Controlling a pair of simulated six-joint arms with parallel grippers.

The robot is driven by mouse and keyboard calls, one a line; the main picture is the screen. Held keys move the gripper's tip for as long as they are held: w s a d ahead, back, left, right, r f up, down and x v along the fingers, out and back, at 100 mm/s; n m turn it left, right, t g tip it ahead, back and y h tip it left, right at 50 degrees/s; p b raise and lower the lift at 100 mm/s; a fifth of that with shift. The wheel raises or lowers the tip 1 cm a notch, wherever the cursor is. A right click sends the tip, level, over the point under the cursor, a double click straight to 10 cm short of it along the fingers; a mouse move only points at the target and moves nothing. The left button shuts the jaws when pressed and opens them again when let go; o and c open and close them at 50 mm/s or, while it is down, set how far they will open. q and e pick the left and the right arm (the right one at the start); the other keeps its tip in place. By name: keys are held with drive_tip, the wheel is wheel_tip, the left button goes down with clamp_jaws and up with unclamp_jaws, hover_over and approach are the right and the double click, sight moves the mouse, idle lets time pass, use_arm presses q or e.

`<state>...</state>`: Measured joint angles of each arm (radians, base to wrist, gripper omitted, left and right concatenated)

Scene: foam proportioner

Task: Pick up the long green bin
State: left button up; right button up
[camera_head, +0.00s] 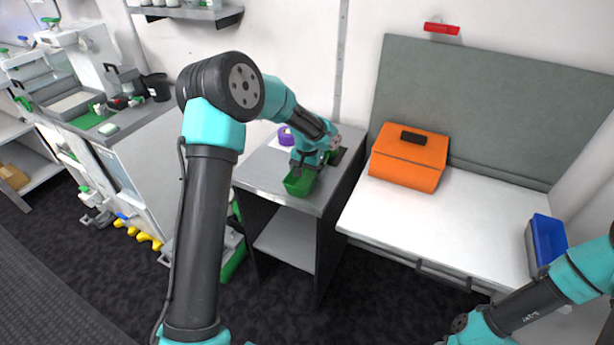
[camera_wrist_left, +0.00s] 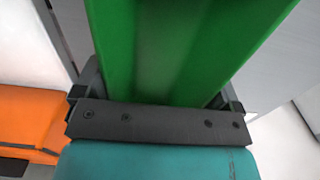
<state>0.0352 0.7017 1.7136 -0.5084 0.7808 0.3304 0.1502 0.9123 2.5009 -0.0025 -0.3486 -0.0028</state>
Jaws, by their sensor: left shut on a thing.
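The long green bin (camera_head: 299,183) is at the small grey side table in the head view, below my left gripper (camera_head: 303,165). In the left wrist view the green bin (camera_wrist_left: 180,50) fills the upper middle, between the two dark fingers of my left gripper (camera_wrist_left: 158,95). The left gripper is shut on the bin. Whether the bin touches the table top cannot be told. My right arm shows at the lower right of the head view, but its gripper is out of the picture.
A purple roll (camera_head: 286,136) lies behind the bin on the side table (camera_head: 262,170). An orange case (camera_head: 408,160) sits on the white bench (camera_head: 430,215) to the right. A blue bin (camera_head: 548,243) is at the bench's right end. A cluttered machine stands at the left.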

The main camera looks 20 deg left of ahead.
sight(307, 180)
use_arm(q)
drive_tip(key=shift+c, duration=0.7)
drive_tip(key=shift+r, duration=0.15)
drive_tip(key=shift+r, duration=1.55)
drive_tip(key=shift+s+d+r, duration=0.15)
drive_tip(key=shift+s, duration=0.1)
drive_tip(key=s+d, duration=0.3)
drive_tip(key=s, duration=0.4)
drive_tip(key=s+d+r, duration=0.1)
drive_tip(key=s+d, duration=0.2)
drive_tip(key=s, duration=0.4)
drive_tip(key=shift+d+r, duration=0.2)
drive_tip(key=shift+d, duration=0.2)
drive_tip(key=shift+w, duration=0.15)
